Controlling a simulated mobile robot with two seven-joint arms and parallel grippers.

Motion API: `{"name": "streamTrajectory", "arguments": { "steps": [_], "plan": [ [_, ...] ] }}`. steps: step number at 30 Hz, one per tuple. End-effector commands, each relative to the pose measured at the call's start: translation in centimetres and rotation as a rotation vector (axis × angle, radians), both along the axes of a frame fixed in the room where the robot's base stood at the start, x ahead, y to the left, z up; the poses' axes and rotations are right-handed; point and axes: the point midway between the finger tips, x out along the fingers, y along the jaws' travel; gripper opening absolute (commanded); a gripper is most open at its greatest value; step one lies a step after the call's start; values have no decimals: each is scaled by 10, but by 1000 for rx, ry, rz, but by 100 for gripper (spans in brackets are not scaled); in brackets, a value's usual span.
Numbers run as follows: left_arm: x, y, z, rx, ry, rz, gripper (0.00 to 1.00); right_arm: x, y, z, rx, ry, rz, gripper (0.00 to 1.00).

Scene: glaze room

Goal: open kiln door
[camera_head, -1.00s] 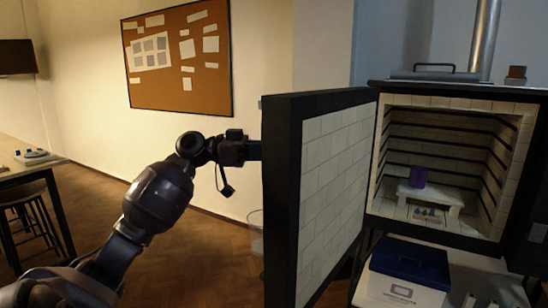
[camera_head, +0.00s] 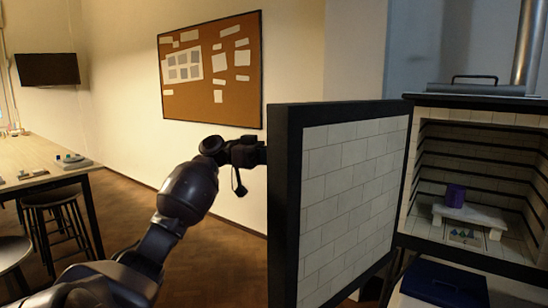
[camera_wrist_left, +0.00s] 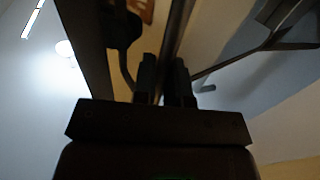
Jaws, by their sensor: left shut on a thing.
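The kiln door (camera_head: 345,190) stands swung wide open, its white brick lining facing me and its dark frame edge toward the left. The kiln chamber (camera_head: 470,165) behind it to the right is uncovered. My left gripper (camera_head: 262,152) reaches the outer side of the door near its free edge, and its fingertips are hidden behind the door in the head view. In the left wrist view, the gripper fingers (camera_wrist_left: 165,82) are closed around a dark bar, which appears to be the door handle (camera_wrist_left: 177,35). My right gripper is not in view.
Inside the kiln, a purple cup (camera_head: 455,194) stands on a white shelf (camera_head: 470,215), with small cones below. A blue-lidded box (camera_head: 445,283) sits under the kiln opening. A worktable (camera_head: 40,160) and stools (camera_head: 60,205) stand at left. The floor between is clear.

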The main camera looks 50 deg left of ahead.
Motion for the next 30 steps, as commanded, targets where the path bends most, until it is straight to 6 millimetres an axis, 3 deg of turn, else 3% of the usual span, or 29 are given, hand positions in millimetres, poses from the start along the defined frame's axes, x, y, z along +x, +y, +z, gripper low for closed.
{"name": "streamTrajectory", "arguments": {
  "steps": [3,4,9,20,30],
  "plan": [
    [1,0,3,-2,-3,3,0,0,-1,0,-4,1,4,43],
    [1,0,3,-1,-2,3,14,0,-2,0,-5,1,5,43],
    [0,0,2,-1,-1,2,37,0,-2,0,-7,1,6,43],
    [-3,5,0,-1,1,3,37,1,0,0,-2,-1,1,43],
    [-36,50,1,-1,-1,3,37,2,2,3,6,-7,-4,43]
  ]
}}
